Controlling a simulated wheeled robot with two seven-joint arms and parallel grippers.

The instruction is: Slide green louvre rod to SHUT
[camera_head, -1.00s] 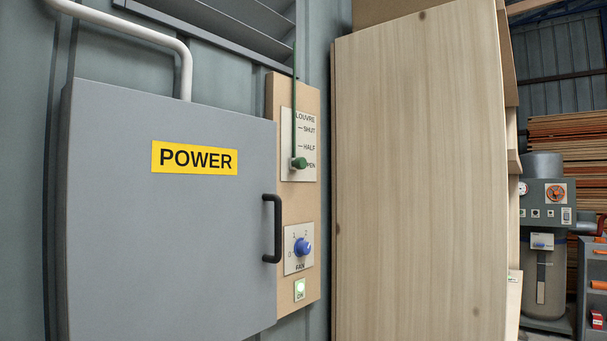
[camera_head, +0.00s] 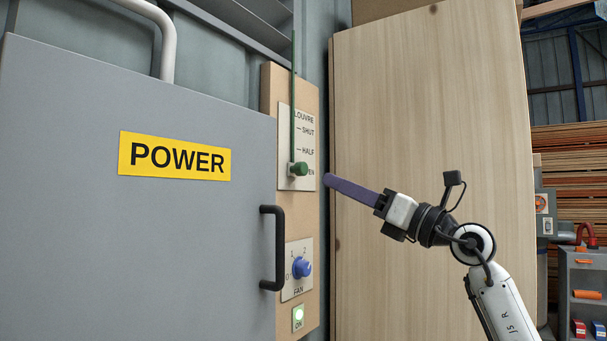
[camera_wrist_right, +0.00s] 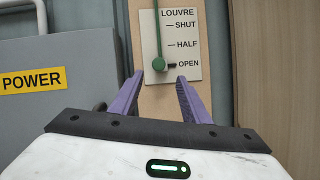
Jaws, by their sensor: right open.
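The green louvre rod (camera_head: 293,105) hangs upright from the louvre and ends in a green knob (camera_head: 299,169). It runs over the white LOUVRE plate (camera_head: 308,140), marked SHUT, HALF and OPEN from top to bottom. In the right wrist view the knob (camera_wrist_right: 159,64) is level with the OPEN mark. My right gripper (camera_head: 328,181), with purple fingers, is to the right of the knob in the head view. In the right wrist view the open fingers (camera_wrist_right: 159,83) point towards the knob, one on each side below it, apart from it. My left gripper is not in view.
A grey POWER cabinet (camera_head: 100,240) with a black handle (camera_head: 279,248) stands left of the plate. A tall wooden panel (camera_head: 420,100) stands close on the right.

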